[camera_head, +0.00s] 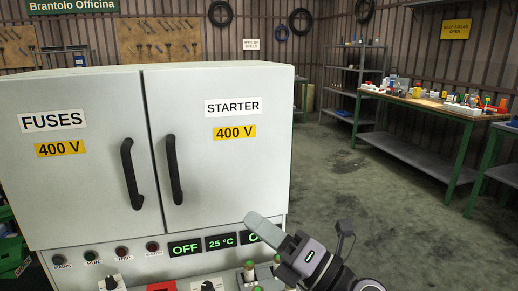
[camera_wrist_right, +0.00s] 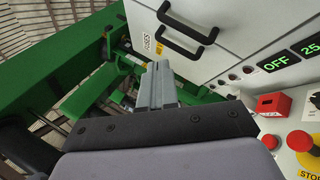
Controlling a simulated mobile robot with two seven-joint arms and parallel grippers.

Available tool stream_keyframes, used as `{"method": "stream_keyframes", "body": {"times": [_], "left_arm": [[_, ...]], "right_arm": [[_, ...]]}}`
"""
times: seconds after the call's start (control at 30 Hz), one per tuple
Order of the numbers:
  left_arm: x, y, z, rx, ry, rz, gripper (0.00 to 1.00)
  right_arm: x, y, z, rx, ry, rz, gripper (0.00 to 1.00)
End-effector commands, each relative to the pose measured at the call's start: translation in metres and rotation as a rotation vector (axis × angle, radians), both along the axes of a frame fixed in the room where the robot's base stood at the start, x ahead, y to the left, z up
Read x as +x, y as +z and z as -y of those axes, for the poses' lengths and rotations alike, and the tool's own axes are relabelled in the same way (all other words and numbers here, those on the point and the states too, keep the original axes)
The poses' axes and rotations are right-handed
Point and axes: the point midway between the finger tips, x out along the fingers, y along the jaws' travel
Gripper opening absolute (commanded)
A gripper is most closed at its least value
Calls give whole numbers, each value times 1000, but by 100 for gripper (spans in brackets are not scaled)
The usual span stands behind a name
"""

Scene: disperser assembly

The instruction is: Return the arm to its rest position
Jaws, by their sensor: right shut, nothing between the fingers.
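My right gripper (camera_head: 264,230) is at the lower middle of the head view, in front of the control panel of a pale grey cabinet (camera_head: 212,160). Its fingers are together with nothing between them, and they partly cover the rightmost display. In the right wrist view the closed fingers (camera_wrist_right: 158,85) point up the picture, beside the cabinet's side and a green frame. My right arm (camera_head: 325,268) comes in from the lower right. My left gripper is not in view.
The cabinet's FUSES door (camera_head: 90,165) and STARTER door (camera_head: 220,145) look shut, each with a black handle. Its panel has lamps, an OFF display (camera_head: 185,248) and knobs. The wrist view shows a red emergency button (camera_wrist_right: 299,141). A cluttered workbench (camera_head: 430,103) stands right; open floor lies between.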

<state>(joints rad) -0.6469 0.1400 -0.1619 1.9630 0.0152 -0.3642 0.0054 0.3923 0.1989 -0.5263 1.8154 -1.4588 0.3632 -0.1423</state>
Motion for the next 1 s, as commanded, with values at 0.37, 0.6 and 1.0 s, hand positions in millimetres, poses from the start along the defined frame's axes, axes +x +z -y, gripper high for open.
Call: {"method": "stream_keyframes", "body": {"times": [0.37, 0.6, 1.0], "left_arm": [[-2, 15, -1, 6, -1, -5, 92], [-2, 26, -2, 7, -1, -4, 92], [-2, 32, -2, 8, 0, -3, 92]], "right_arm": [[-17, -128, 111, 751, -221, -832, 0], [-85, -246, 172, 1175, -474, -1341, 0], [-192, -334, 204, 1538, -739, -1760, 0]]}}
